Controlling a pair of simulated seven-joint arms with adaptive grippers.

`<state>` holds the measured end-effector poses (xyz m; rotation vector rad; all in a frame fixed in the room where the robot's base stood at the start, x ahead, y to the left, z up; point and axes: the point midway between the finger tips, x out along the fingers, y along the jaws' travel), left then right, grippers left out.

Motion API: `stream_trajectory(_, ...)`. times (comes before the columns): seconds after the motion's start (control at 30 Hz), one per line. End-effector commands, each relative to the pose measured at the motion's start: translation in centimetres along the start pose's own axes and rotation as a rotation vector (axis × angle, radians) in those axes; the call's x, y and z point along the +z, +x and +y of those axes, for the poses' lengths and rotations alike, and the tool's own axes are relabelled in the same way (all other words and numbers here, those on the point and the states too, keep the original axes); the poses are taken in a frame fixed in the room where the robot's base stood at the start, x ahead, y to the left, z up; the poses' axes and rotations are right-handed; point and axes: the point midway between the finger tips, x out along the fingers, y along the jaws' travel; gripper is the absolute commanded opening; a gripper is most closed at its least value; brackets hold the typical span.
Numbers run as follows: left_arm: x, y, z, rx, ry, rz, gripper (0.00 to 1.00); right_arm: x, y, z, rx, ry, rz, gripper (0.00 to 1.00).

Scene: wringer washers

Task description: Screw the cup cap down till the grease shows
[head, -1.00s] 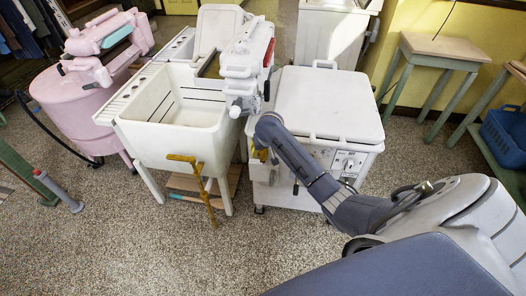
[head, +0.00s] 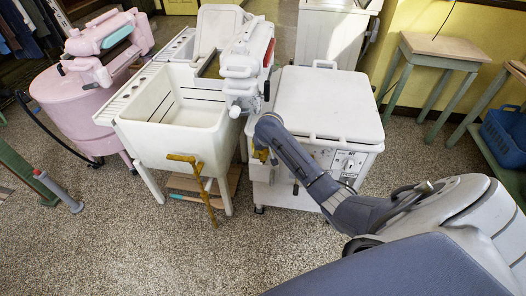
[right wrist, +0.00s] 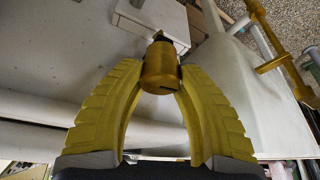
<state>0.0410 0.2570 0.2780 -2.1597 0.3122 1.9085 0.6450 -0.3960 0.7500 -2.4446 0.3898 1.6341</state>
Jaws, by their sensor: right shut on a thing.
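The cup cap (right wrist: 160,68) is a small brass-coloured cylinder in the right wrist view, with a dark fitting at its far end. My right gripper (right wrist: 161,76) has its two yellow ribbed fingers closed on the cap's sides. In the head view my right gripper (head: 261,153) is at the front left corner of the white washer (head: 330,105), below the white wringer (head: 245,65). The cap is too hidden to make out there. I see no grease in either view. My left gripper is in neither view.
A pink washer (head: 85,110) is farther left. A green-legged table (head: 445,48) stands at the right. The speckled floor in front is clear.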

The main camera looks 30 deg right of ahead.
Motion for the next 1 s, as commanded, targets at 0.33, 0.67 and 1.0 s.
stream_trajectory(0.33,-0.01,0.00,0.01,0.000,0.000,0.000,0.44,-0.13,-0.01,-0.15,0.098,0.248,0.002,0.05)
stream_trajectory(0.67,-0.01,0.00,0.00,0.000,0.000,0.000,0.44,-0.15,-0.06,0.13,0.132,0.318,0.003,0.05)
stream_trajectory(1.0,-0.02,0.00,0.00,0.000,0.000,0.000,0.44,-0.13,-0.05,0.11,0.131,0.316,0.002,0.49)
